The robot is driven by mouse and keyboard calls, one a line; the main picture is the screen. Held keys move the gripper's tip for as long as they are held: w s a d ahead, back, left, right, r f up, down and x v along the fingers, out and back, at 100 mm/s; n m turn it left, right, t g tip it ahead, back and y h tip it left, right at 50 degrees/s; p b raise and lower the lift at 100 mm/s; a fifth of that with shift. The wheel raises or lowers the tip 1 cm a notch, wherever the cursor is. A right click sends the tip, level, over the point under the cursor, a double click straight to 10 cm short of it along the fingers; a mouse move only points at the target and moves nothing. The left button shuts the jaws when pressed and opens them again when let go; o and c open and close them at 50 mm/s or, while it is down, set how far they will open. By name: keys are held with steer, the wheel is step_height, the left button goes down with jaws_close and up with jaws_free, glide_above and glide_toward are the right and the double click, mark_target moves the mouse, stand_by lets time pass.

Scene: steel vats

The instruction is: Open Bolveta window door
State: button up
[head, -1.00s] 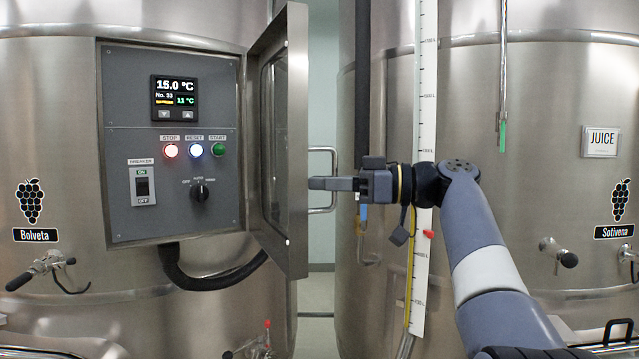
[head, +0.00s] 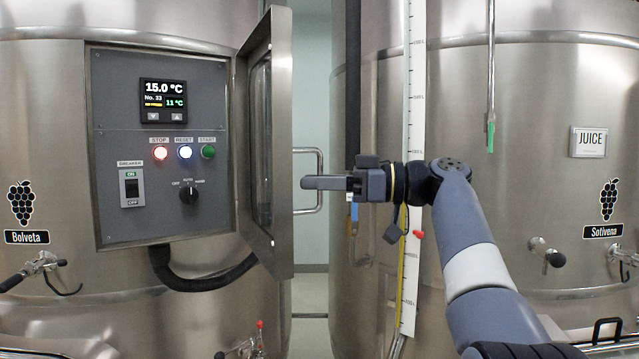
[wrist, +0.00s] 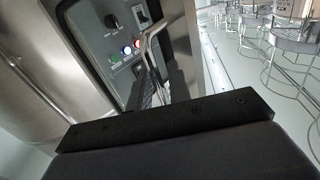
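The Bolveta window door (head: 281,150) is a steel frame with a dark window pane (head: 262,140). It stands swung out from the right side of the grey control panel (head: 160,110), showing its inner face. Its steel bar handle (head: 321,165) projects from the outer face, on the right. My gripper (head: 305,183) points left at mid-handle height, its fingertips over the handle in the head view. In the wrist view, the handle (wrist: 152,42) runs between the two spread fingers of my gripper (wrist: 152,80). Contact with the bar cannot be told. The fingers overlap in the head view.
The Bolveta vat (head: 40,130) carries the panel, and a black hose (head: 205,280) hangs below it. The Sotivena vat (head: 540,120) stands at right with a white level scale (head: 411,290) behind my arm. A narrow gap with floor (head: 310,295) lies between the vats.

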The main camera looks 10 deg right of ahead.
steer(key=shift+d, duration=0.15)
steer(key=b+v, duration=0.1)
steer(key=v, duration=0.9)
steer(key=shift+s+d, duration=0.15)
steer(key=shift+d, duration=0.1)
